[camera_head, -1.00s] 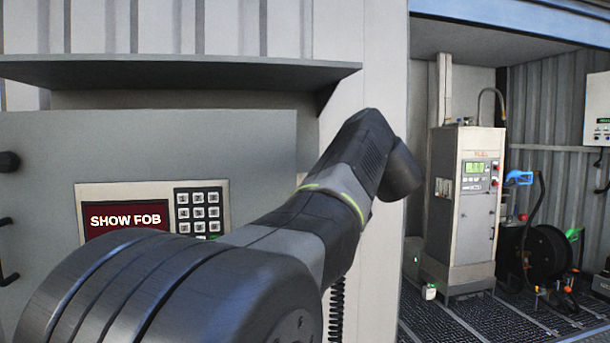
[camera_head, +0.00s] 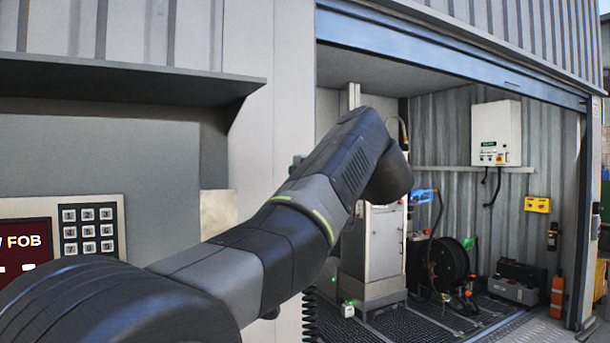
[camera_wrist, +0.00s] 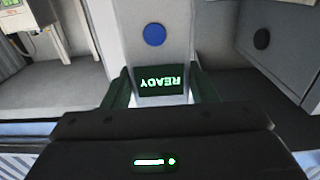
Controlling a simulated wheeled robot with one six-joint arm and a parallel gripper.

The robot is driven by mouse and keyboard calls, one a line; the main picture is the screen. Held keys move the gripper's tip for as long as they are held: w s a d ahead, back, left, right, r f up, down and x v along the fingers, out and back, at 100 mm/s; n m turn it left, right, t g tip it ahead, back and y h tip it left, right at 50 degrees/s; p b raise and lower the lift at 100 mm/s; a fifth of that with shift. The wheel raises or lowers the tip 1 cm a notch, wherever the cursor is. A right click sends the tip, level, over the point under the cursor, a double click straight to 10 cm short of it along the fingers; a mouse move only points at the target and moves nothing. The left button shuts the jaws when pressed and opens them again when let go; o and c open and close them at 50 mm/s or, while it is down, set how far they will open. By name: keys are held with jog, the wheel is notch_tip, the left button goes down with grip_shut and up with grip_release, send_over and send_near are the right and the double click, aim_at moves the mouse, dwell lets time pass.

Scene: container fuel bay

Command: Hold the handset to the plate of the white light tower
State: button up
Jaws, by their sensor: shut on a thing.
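In the wrist view my gripper (camera_wrist: 160,90) is shut on the handset (camera_wrist: 153,70), a pale grey body with a round blue spot and a small dark screen reading READY in green, upside down here. The dark fingers lie on both sides of the screen. In the head view my arm reaches across the middle; the gripper and handset are hidden behind it. I cannot make out a white light tower or its plate in either view.
A keypad panel (camera_head: 92,232) is at the left under a grey shelf (camera_head: 130,80). The open bay holds a grey fuel cabinet (camera_head: 385,245), a black hose reel (camera_head: 450,262) and a white wall box (camera_head: 496,134). A black coiled cord (camera_head: 309,315) hangs below my arm.

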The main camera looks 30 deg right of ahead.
jog(key=shift+r+p, duration=1.55)
jog(key=shift+r, duration=1.2)
jog(key=shift+f, duration=0.1)
